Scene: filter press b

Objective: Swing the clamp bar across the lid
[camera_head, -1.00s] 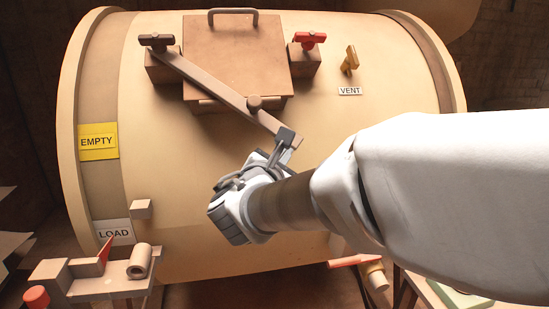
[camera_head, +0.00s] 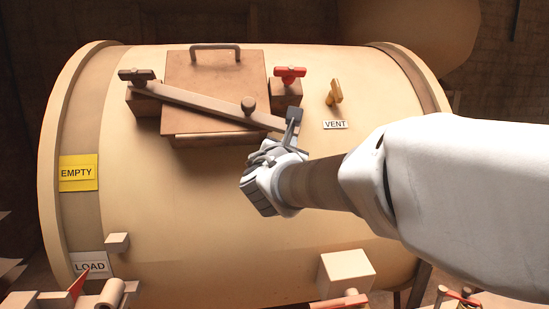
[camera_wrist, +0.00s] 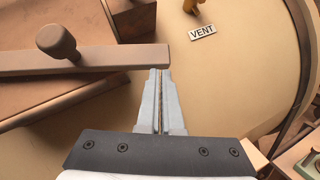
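The clamp bar (camera_head: 207,101) is a long brown bar hinged at a dark knob (camera_head: 138,75) on the left block. It slopes down to the right across the lower part of the square lid (camera_head: 213,75), with a round knob near its free end. That end lies below the right block (camera_head: 285,94), which carries a red handle (camera_head: 290,73). My gripper (camera_head: 291,122) is at the bar's free end. In the wrist view my gripper (camera_wrist: 160,73) has its fingers together, with their tips at the lower edge of the bar (camera_wrist: 110,58); nothing shows between them.
A yellow vent valve (camera_head: 334,92) with a VENT label (camera_head: 335,124) stands right of the block. A white box (camera_head: 346,273) is at the lower right. EMPTY (camera_head: 78,173) and LOAD (camera_head: 91,265) labels are at left.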

